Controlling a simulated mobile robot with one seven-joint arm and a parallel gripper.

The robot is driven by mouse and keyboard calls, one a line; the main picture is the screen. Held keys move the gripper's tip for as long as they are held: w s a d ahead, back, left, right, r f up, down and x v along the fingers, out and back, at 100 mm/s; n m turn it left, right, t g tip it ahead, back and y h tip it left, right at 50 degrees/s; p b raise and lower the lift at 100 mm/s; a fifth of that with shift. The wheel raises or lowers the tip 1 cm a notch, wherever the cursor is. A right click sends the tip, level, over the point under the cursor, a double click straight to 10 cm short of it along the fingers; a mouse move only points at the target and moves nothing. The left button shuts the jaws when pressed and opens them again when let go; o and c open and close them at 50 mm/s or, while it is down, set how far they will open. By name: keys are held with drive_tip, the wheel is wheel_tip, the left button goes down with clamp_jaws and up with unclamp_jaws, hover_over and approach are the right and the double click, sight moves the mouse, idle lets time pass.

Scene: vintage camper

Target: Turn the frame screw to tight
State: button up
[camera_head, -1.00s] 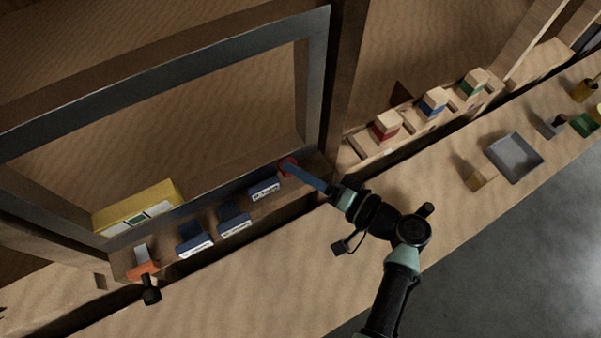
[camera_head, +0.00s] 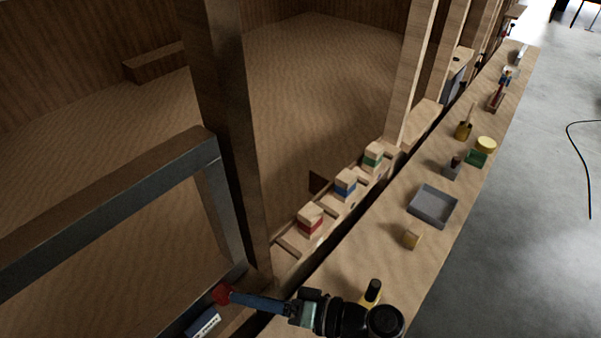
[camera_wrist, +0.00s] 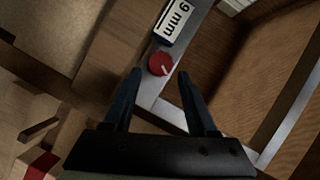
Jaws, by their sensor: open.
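A round red knob (camera_wrist: 160,63) with a white pointer line, which I take for the frame screw, sits by the metal frame in the wrist view. In the head view it is the red piece (camera_head: 221,293) at the frame's lower right corner. My gripper (camera_wrist: 160,76) is open, with one dark finger on each side of the near part of the knob. I cannot tell whether the fingers touch it. In the head view my gripper (camera_head: 238,298) reaches left to the knob and partly covers it.
A white label (camera_wrist: 174,21) ending in "mm" lies just beyond the knob. The metal window frame (camera_head: 110,205) and a dark wooden post (camera_head: 232,130) stand close by. Wooden blocks with red (camera_head: 310,219), blue (camera_head: 345,184) and green bands (camera_head: 373,156) stand right of the post. A grey tray (camera_head: 432,205) lies on the counter.

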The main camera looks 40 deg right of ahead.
drive_tip(key=b+v, duration=0.2)
drive_tip(key=v, duration=0.8)
drive_tip(key=shift+b, duration=0.3)
drive_tip(key=shift+d+f, duration=0.1)
drive_tip(key=shift+f, duration=0.05)
